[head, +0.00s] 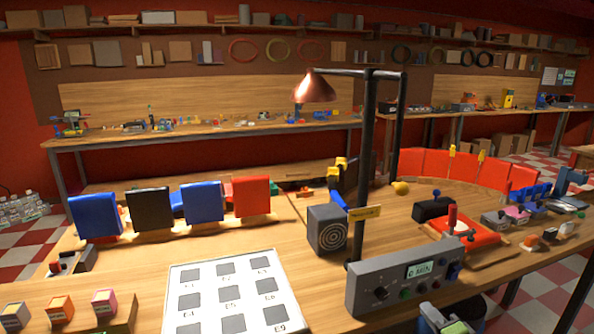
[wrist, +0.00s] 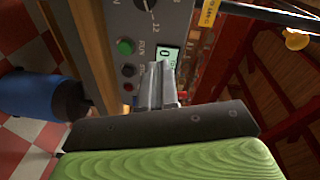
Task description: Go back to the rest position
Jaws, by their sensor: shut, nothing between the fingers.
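My gripper (wrist: 160,72) shows in the wrist view with its two grey fingers together and nothing between them. Its fingertips point at the front of the grey control box (wrist: 144,45), close to the lit display and the green button. I cannot tell whether they touch it. In the head view the control box (head: 385,285) stands at the front edge of the table, with a knob, buttons and a green display. Part of what seems to be my arm shows at the bottom edge, just in front of the box; the fingers are not clear there.
Behind the box stand a black post frame (head: 368,150) with a copper lamp shade (head: 315,88) and a grey speaker-like box (head: 327,229). A white sheet of marked squares (head: 205,280) lies left. A red device (head: 465,240) sits right. Red curved panels (head: 460,169) stand behind.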

